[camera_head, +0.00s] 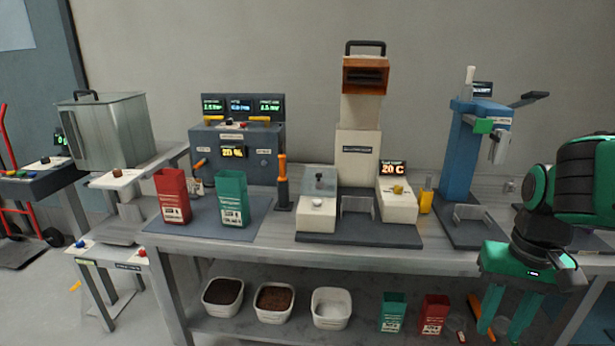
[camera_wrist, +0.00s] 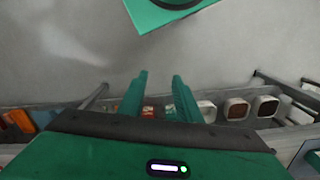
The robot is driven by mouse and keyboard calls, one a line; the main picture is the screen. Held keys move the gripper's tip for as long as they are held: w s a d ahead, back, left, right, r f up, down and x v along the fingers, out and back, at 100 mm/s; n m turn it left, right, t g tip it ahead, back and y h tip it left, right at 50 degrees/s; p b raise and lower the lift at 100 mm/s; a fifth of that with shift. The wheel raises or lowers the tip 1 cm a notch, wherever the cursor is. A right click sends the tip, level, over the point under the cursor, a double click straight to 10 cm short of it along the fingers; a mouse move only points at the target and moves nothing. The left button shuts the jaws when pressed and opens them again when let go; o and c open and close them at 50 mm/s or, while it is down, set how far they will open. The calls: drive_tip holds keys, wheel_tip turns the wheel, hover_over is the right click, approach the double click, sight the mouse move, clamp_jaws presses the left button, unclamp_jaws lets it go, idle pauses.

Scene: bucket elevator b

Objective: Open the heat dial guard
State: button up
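A white heating unit (camera_head: 357,160) with an orange-brown top stands on the bench, right of centre in the head view. On its right side block a "20 C" display (camera_head: 392,169) sits above a yellow dial (camera_head: 398,189). On its left block a greyish see-through panel (camera_head: 319,180) slopes behind a white knob (camera_head: 317,202). Which part is the heat dial guard, I cannot tell for sure. My gripper (camera_head: 502,322) hangs at the lower right, in front of the bench and well away from the unit. Its two green fingers, also in the wrist view (camera_wrist: 159,95), are apart and empty.
A blue press (camera_head: 462,150) stands between the unit and my arm. Red (camera_head: 172,197) and green (camera_head: 232,199) bags stand left. A grey control box (camera_head: 237,150) is behind them. Tubs (camera_head: 274,301) and small bags fill the lower shelf. The floor at left is partly clear.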

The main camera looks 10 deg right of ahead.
drive_tip(key=shift+o, duration=0.4)
drive_tip(key=shift+o, duration=0.2)
drive_tip(key=shift+s+r, duration=0.15)
drive_tip(key=shift+s, duration=0.15)
drive_tip(key=w+d+n+t+h, duration=0.1)
drive_tip(key=w+t, duration=0.1)
drive_tip(key=w, duration=0.7)
drive_tip(key=w+d+n+t+h, duration=0.1)
drive_tip(key=w+d+t, duration=0.1)
drive_tip(key=w, duration=0.7)
drive_tip(key=n+t+y, duration=0.3)
drive_tip(key=n+t, duration=0.2)
drive_tip(key=t, duration=0.9)
approach(320, 176)
drive_tip(key=shift+d+f, duration=0.2)
drive_tip(key=shift+d, duration=0.05)
drive_tip(key=shift+w+a+r, duration=0.15)
drive_tip(key=shift+w+a, duration=0.15)
drive_tip(key=shift+w, duration=0.1)
drive_tip(key=w, duration=1)
drive_tip(key=shift+w+a, duration=0.2)
drive_tip(key=shift+a, duration=0.2)
